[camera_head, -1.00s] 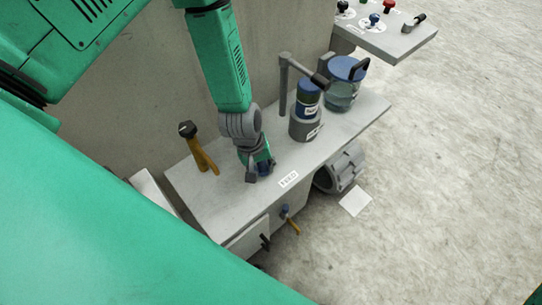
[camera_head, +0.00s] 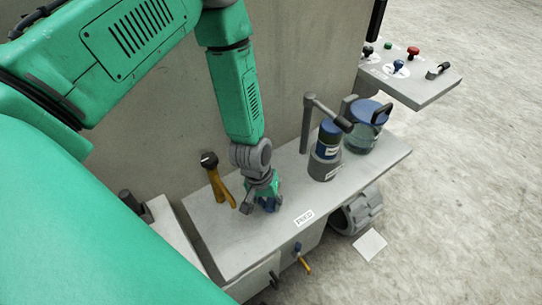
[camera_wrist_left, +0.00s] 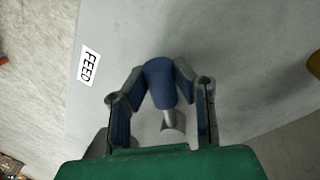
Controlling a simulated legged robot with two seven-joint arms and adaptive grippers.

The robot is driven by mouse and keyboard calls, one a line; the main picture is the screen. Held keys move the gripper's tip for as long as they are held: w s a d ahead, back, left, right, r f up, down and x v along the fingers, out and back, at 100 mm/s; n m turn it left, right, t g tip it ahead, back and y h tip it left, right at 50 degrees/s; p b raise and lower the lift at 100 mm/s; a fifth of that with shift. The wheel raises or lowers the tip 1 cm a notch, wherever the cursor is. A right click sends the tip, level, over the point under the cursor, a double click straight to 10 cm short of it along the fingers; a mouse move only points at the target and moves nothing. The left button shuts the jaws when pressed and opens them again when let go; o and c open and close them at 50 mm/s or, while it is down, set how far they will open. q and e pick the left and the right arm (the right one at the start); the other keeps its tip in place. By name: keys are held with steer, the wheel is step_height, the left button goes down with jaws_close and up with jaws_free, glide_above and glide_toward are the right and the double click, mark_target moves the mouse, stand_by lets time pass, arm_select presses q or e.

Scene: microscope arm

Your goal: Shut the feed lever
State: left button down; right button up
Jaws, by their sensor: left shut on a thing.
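The feed lever has a blue knob (camera_wrist_left: 160,82) on a short metal stem, standing up from the grey bench top. The FEED label (camera_wrist_left: 89,66) lies flat near it, and also shows in the head view (camera_head: 304,217). My left gripper (camera_wrist_left: 161,88) is shut on the blue knob, with a finger on each side of it. In the head view my left gripper (camera_head: 264,203) points down at the bench top and hides most of the lever. My right gripper is not in view.
An orange lever with a black knob (camera_head: 217,181) stands left of my gripper. A blue-topped cylinder (camera_head: 327,147), a bent grey post (camera_head: 307,124) and a glass jar (camera_head: 364,134) stand to the right. A control shelf (camera_head: 411,77) juts out at the back right.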

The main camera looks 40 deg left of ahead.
arm_select(q)
steer(key=c, duration=1.3)
jaws_free()
steer(key=shift+w+a+r, duration=0.15)
steer(key=shift+w, duration=0.35)
steer(key=shift+s, duration=0.1)
steer(key=r, duration=0.3)
steer(key=a+r, duration=0.1)
steer(key=r, duration=0.3)
steer(key=s+a+r, duration=0.1)
steer(key=r, duration=0.3)
steer(key=shift+a+r, duration=0.15)
steer(key=shift+r, duration=0.1)
